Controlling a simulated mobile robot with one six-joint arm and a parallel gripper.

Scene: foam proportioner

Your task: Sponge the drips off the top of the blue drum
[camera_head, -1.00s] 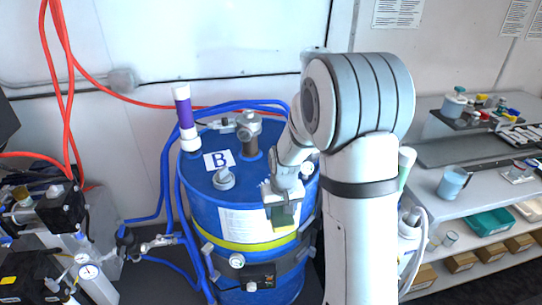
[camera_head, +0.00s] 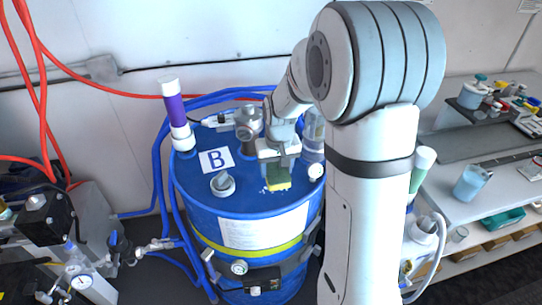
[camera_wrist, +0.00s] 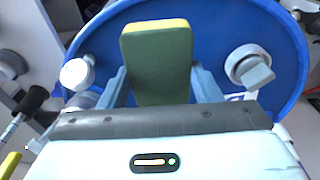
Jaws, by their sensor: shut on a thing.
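The blue drum (camera_head: 252,205) stands upright with a "B" label (camera_head: 216,161) on its top. My gripper (camera_head: 278,166) is shut on a green and yellow sponge (camera_head: 278,179) over the right front part of the drum top. The sponge also shows between the fingers in the wrist view (camera_wrist: 157,65). I cannot tell whether it touches the lid. Small pale spots, which look like drips (camera_head: 264,188), lie just left of the sponge. The lid under the sponge is hidden.
A grey cap (camera_head: 222,184), a pump fitting (camera_head: 248,125) and a purple and white cylinder (camera_head: 175,113) stand up from the drum top. Blue hoses (camera_head: 163,170) run along its left side. A bench with a blue jug (camera_head: 471,182) is at the right.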

